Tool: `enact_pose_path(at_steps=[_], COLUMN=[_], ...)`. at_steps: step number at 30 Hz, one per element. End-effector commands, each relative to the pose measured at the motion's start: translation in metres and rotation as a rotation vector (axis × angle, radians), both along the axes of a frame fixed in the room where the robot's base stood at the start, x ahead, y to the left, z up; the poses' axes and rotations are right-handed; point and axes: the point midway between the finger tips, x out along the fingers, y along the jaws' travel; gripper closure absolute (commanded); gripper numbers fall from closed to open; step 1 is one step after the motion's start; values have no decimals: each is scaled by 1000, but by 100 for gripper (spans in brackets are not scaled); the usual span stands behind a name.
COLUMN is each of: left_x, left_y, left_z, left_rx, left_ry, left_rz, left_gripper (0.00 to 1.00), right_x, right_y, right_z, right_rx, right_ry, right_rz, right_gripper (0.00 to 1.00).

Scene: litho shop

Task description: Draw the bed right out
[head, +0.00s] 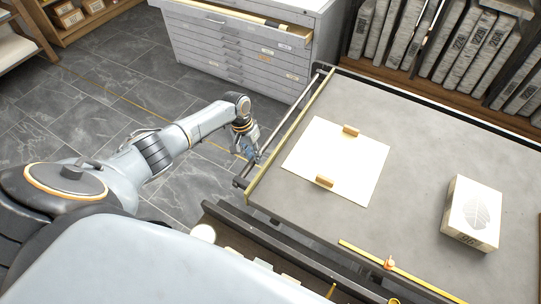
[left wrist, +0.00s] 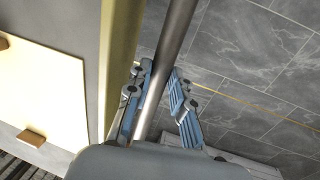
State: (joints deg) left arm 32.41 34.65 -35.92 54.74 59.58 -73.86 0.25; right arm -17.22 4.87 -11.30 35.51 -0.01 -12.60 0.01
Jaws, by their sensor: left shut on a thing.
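The press bed (head: 415,140) is a flat grey slab at the right of the head view, with a yellowish strip along its left edge. A metal bar handle (head: 287,122) runs along that edge, a little apart from it. My left gripper (head: 249,150) is shut on the bar near its near end. In the left wrist view the bar (left wrist: 178,35) passes between the blue-grey fingers of my left gripper (left wrist: 160,75). A cream sheet (head: 335,165) lies on the bed, with two small wooden blocks on its edges. My right gripper is not in view.
A pale stone block (head: 472,213) stands on the bed at right. A yellow bar with an orange knob (head: 390,263) crosses the near side. A grey flat-file cabinet (head: 235,65) with its top drawer open stands behind. Tiled floor (head: 110,110) left of the bed is clear apart from my arm.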

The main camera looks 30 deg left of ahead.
Motion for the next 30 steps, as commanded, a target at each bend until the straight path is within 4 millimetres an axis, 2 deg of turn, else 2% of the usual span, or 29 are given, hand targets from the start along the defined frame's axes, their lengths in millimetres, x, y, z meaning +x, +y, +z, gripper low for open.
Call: enact_pose_path(at_steps=[1,6,12,24,25,27,30], left_x=[2,3,2,2,2,2,2], left_y=[24,43,53,57,57,57,55], left_z=[1,2,3,4,4,4,4], left_rx=[25,21,19,23,24,24,21], left_ry=[-8,-9,-7,-8,-8,-8,-7], left_rz=[13,13,11,11,11,12,11], left_gripper=[100,100,100,100,72,58,55], right_x=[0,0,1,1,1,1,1], right_y=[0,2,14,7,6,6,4], right_z=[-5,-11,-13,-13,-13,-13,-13], right_rx=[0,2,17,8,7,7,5], right_ry=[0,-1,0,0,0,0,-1], right_rz=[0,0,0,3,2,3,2], right_gripper=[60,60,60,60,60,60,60])
